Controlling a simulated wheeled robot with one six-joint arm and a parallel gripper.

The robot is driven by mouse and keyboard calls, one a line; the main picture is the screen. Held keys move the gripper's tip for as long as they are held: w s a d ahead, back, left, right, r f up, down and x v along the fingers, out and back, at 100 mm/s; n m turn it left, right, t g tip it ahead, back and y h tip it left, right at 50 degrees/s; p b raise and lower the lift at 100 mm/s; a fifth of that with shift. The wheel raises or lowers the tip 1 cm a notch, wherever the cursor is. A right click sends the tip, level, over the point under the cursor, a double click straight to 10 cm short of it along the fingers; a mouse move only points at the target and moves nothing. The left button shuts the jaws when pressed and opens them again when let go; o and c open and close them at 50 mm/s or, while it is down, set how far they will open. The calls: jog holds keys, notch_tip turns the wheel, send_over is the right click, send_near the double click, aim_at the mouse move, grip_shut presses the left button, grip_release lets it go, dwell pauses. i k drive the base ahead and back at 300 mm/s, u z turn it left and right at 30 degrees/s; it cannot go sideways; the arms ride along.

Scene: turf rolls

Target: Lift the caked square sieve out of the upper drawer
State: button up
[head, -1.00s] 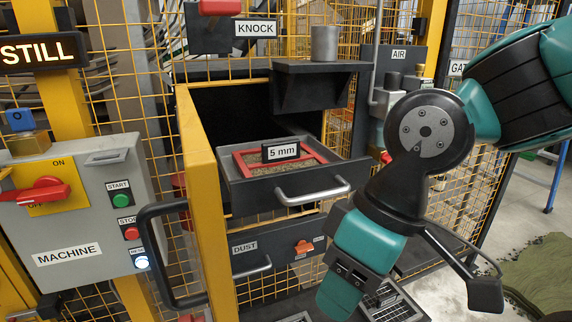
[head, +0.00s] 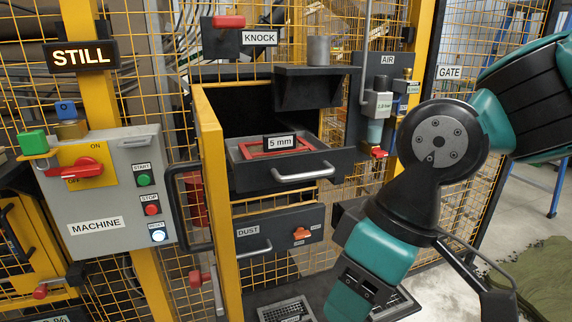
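The square sieve (head: 254,150) has a red frame and lies in the open upper drawer (head: 241,178). A tag reading "5 mm" (head: 280,142) stands on it. Its mesh is seen at a flat angle, so the caking is hard to make out. The drawer has a light bar handle (head: 304,173) on its front. My arm is at the right, in front of the cage and apart from the drawer. The gripper's fingers lie beyond the lower edge of the picture, so their state does not show.
The yellow-edged cage door (head: 213,195) stands open left of the drawer. A dark shelf (head: 309,72) with a grey cup (head: 318,50) overhangs the drawer's back. The closed dust drawer (head: 275,235) is below. The air unit (head: 378,104) is at right. A grated tray (head: 286,310) lies low down.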

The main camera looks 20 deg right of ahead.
aim_at(274, 144)
jog(key=k, duration=0.15)
jog(key=z, duration=1.65)
jog(key=i, duration=1.1)
jog(key=u, duration=2.35)
